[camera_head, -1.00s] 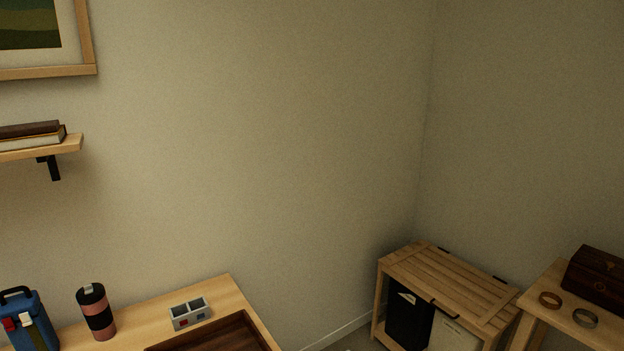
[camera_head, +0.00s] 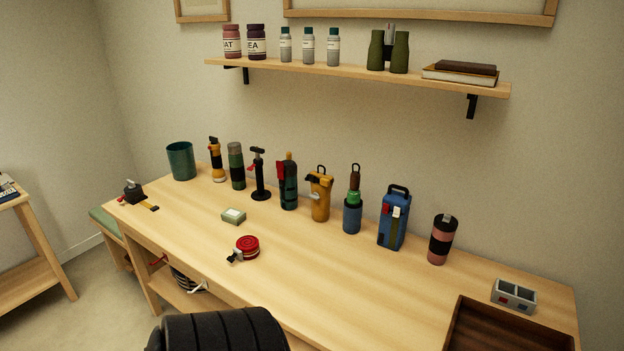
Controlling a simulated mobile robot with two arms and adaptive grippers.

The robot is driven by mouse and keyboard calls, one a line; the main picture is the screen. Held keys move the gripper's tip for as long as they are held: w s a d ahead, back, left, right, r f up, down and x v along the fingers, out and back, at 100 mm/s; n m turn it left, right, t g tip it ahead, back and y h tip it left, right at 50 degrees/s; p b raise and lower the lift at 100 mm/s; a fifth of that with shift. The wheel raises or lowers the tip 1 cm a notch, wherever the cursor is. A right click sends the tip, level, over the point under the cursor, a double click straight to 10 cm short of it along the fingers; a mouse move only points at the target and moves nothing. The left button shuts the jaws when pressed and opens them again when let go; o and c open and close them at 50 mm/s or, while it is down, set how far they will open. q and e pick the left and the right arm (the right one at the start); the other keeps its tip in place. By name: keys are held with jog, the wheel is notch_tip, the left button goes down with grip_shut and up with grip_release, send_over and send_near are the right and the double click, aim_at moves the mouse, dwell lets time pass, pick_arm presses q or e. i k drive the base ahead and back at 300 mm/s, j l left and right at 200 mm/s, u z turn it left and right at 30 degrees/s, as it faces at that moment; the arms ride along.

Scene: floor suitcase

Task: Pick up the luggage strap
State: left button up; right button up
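A red coiled strap (camera_head: 247,246) with a dark and silver buckle lies on the wooden desk (camera_head: 330,275), left of the middle of the head view; it looks like the luggage strap. A dark item with a yellow strap end (camera_head: 135,191) lies at the desk's far left corner; I cannot tell exactly what it is. Neither of my grippers is in view.
Several bottles and tools, a blue case (camera_head: 394,218) and a pink-black tumbler (camera_head: 441,239) line the back. A black ribbed object (camera_head: 220,331) stands at the front edge. A dark tray (camera_head: 455,318) is at right.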

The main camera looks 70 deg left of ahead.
aim_at(247, 248)
jog(key=u, duration=2.6)
